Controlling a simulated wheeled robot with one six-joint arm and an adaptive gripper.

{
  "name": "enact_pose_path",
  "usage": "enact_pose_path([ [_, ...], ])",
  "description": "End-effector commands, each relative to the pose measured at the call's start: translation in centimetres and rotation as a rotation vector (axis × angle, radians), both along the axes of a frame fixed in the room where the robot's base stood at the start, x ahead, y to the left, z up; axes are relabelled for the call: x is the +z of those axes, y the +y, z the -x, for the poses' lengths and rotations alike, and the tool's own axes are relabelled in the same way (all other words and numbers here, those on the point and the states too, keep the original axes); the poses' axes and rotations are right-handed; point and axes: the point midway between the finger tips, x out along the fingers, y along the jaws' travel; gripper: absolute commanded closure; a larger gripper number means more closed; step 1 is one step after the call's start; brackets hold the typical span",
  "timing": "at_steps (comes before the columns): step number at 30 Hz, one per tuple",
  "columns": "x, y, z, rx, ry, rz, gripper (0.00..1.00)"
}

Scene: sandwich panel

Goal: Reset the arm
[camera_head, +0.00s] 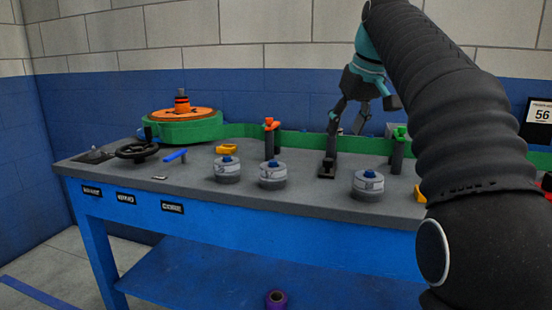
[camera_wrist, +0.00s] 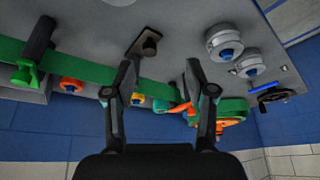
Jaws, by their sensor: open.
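My gripper (camera_head: 346,128) is raised above the back half of the grey-topped bench (camera_head: 310,200), fingers pointing down. The wrist view shows the gripper (camera_wrist: 160,68) with its two dark fingers spread apart and nothing between the tips. A dark upright lever on a small plate (camera_head: 327,170) stands below the gripper in the head view. In the wrist view a dark plate with a round knob (camera_wrist: 147,42) lies beyond the left fingertip. My black-sleeved arm crosses the right side of the head view and hides part of the bench.
Grey round units with blue knobs (camera_head: 272,176) line the bench front. A black handwheel (camera_head: 138,150), a blue handle (camera_head: 176,155) and a green base with an orange disc (camera_head: 182,120) are at left. Orange-topped (camera_head: 270,138) and green-topped (camera_head: 398,148) posts stand behind. A purple roll (camera_head: 276,299) lies below.

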Motion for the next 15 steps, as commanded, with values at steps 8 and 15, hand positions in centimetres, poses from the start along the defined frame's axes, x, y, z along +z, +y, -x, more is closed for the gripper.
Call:
enact_pose_path([
  [8, -3.5, 0.7, 6.5, -0.106, -0.015, -0.004, 0.45],
  [15, -8.7, 1.0, 12.6, -0.189, -0.032, -0.004, 0.45],
])
